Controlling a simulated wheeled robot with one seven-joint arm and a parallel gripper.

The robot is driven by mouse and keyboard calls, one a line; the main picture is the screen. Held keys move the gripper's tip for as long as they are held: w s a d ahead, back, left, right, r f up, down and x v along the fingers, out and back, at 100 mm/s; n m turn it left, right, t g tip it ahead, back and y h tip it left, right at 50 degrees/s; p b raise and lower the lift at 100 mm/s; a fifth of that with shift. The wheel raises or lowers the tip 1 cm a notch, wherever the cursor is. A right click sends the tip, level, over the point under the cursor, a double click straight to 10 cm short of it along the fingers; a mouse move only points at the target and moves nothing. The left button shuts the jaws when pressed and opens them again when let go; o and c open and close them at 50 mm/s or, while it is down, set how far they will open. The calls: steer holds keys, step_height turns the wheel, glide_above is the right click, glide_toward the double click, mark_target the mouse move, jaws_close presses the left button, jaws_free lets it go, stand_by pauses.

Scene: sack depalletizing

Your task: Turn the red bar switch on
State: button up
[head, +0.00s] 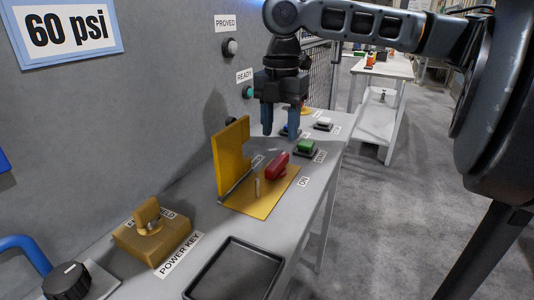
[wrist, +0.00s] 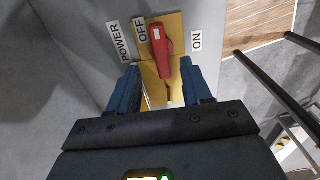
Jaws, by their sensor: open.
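The red bar switch (head: 277,165) sits on a yellow plate (head: 262,204) on the grey bench. A yellow cover (head: 232,155) stands upright along the plate's left side. In the wrist view the red bar (wrist: 161,48) lies between the OFF label (wrist: 141,30) and the ON label (wrist: 196,41), its upper end leaning slightly towards OFF. My gripper (head: 280,131) is open and points down, above and behind the bar in the head view. In the wrist view its fingers (wrist: 161,66) appear on either side of the bar's lower part; no contact is visible.
A green button (head: 306,146) and a white button (head: 324,124) stand behind the switch. A power key box (head: 152,238) and a black tray (head: 235,268) are nearer. The grey panel wall (head: 100,110) rises along the left. Floor is clear to the right.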

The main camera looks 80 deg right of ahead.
mark_target(279, 158)
step_height(279, 158, down, 7)
steer(key=shift+f+b, duration=0.1)
steer(key=shift+b, duration=0.25)
jaws_close()
stand_by(0.4)
